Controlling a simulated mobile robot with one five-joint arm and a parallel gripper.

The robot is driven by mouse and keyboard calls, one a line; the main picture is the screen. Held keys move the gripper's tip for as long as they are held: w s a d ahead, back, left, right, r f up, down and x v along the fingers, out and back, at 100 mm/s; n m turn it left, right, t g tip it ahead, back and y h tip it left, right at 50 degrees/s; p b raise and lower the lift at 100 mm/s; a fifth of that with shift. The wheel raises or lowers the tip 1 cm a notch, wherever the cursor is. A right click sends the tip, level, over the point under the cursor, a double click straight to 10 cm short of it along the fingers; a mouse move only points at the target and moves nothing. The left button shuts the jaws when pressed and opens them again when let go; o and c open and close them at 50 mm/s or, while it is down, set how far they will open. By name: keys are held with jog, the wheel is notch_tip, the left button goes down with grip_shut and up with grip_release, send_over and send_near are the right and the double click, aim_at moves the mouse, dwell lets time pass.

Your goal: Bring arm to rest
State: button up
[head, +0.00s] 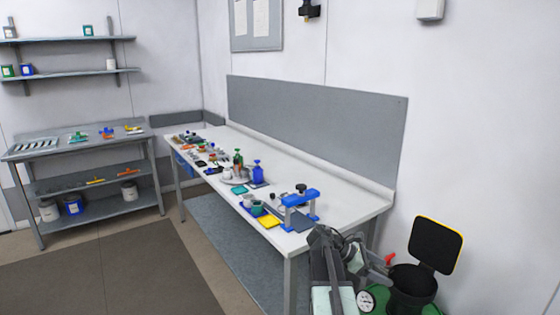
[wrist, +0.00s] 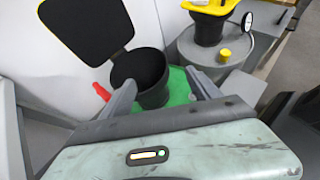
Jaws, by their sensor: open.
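My arm is folded low at the bottom right of the head view, beside the near end of the workbench (head: 345,208). My gripper (wrist: 160,84) is open in the wrist view, with its two grey fingers spread apart. Nothing is held between them. Beyond the fingers is a green drum top (wrist: 180,88) with a black funnel (wrist: 150,72) on it. The funnel's black, yellow-edged lid (wrist: 88,28) stands open. The funnel (head: 412,283) also shows in the head view, just right of my arm. I cannot tell whether the fingers touch anything.
A grey drum (wrist: 232,62) with a yellow funnel (wrist: 210,12) stands behind the green one. The workbench carries a blue-framed fixture (head: 300,198), bottles and several small parts. A grey shelf table (head: 85,143) stands at the left. The floor (head: 110,265) between is clear.

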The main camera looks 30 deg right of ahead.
jog(key=w+a+f+t+y+p, duration=0.15)
jog(key=w+a, duration=0.25)
jog(key=a, duration=0.6)
jog(key=w+a+t+y+p, duration=0.1)
jog(key=w+a+t, duration=0.15)
jog(key=a, duration=0.65)
jog(key=w+a+f+t+y+p, duration=0.1)
jog(key=w+a, duration=0.3)
jog(key=a, duration=0.6)
jog(key=a+f+m+y, duration=0.1)
jog(key=a+m+y, duration=0.2)
jog(key=a, duration=0.6)
jog(key=s+a+f+m+t+y+p, duration=0.1)
jog(key=a+f+m+y, duration=0.1)
jog(key=a+m, duration=0.6)
jog(key=shift+s+a+f+y, duration=0.25)
jog(key=shift+a+y, duration=0.5)
jog(key=shift+a, duration=0.25)
